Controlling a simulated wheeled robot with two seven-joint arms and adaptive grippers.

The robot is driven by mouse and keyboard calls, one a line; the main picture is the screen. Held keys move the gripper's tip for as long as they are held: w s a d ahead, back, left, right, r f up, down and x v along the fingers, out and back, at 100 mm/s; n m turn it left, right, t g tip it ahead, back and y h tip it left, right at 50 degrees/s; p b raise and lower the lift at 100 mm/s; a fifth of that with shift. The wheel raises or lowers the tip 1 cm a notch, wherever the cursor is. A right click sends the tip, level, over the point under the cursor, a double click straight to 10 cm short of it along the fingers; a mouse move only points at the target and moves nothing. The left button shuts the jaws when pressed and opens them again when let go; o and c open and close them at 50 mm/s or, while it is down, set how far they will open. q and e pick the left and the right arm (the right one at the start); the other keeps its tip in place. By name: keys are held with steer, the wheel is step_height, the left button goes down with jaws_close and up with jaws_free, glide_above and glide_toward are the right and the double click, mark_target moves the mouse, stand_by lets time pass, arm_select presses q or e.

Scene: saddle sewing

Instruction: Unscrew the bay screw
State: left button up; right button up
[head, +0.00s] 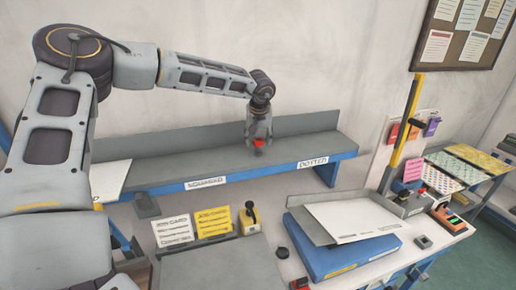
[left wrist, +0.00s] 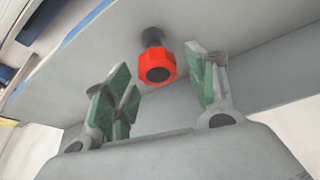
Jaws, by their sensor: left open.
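The bay screw has a red knob (head: 259,143) on a dark stem, and it stands on the grey shelf between the labels "SQUARED" and "DOTTED". In the left wrist view the red knob (left wrist: 152,67) sits just beyond and between the fingertips. My left gripper (head: 258,136) points down over the knob from above. Its green-padded fingers (left wrist: 160,95) are spread apart, with a gap on each side of the knob, and hold nothing. My right gripper is in neither view.
The grey shelf (head: 165,170) has a raised back wall and a blue front edge. Below it are yellow and white job cards (head: 213,222), a blue binder (head: 335,258) and a grey tray with white sheets (head: 350,215). A yellow-black post (head: 402,130) stands at the right.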

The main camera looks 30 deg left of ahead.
arm_select(q)
steer(key=shift+f+b, duration=0.6)
steer(key=shift+f, duration=0.35)
steer(key=c, duration=1.1)
steer(key=shift+o, duration=0.2)
steer(key=shift+n+y+b, duration=0.4)
steer(key=shift+n+b, duration=0.25)
steer(key=shift+n, duration=0.25)
steer(key=shift+n+g+b, duration=0.3)
steer(key=shift+n+g, duration=0.1)
steer(key=shift+n, duration=0.3)
